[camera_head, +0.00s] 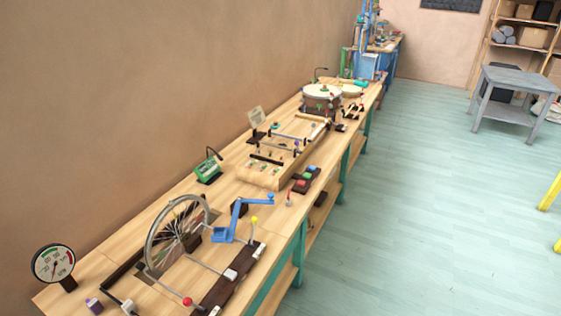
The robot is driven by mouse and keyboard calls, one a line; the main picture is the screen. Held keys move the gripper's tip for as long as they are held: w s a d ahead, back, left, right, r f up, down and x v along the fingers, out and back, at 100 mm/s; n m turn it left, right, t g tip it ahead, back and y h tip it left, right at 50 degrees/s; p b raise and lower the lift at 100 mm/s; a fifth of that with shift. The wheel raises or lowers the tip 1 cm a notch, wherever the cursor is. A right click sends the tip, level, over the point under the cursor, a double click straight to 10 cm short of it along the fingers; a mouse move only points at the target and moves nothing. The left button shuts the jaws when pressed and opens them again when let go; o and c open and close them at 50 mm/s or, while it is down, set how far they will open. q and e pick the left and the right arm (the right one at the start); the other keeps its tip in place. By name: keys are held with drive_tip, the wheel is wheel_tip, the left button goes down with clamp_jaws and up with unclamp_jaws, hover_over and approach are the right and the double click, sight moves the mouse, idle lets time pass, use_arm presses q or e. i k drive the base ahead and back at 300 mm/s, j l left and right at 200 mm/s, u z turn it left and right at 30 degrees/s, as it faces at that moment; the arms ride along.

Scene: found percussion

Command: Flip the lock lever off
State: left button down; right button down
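No part of either gripper shows in the head view. A long wooden workbench (223,188) runs from the lower left to the upper middle. Several small levers and knobs stand on it, and I cannot tell for sure which is the lock lever. A yellow-knobbed lever (254,221) stands upright near the front edge, right of a blue crank (236,215). A red-knobbed lever (187,301) is at the bottom. A small red-tipped lever (289,198) stands beside a dark box with coloured buttons (305,180).
A spoked wheel (149,243), a round gauge (53,264), a green meter (208,169) and a drum (321,97) stand on the bench. The wall closes its left side. The pale floor (430,200) on the right is mostly clear, with a grey table (509,82) farther back.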

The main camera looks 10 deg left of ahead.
sight(255, 219)
drive_tip(key=i+l+u, duration=0.1)
drive_tip(key=u, duration=0.3)
drive_tip(key=i+l+u, duration=0.2)
drive_tip(key=u, duration=0.25)
drive_tip(key=i+l+u, duration=0.1)
drive_tip(key=l, duration=0.25)
drive_tip(key=i+l+u, duration=0.25)
drive_tip(key=i+l, duration=0.15)
drive_tip(key=l, duration=0.3)
drive_tip(key=i+l, duration=0.15)
drive_tip(key=l, duration=0.15)
drive_tip(key=i+l, duration=0.15)
drive_tip(key=l, duration=0.2)
drive_tip(key=i+l, duration=0.1)
drive_tip(key=l, duration=0.2)
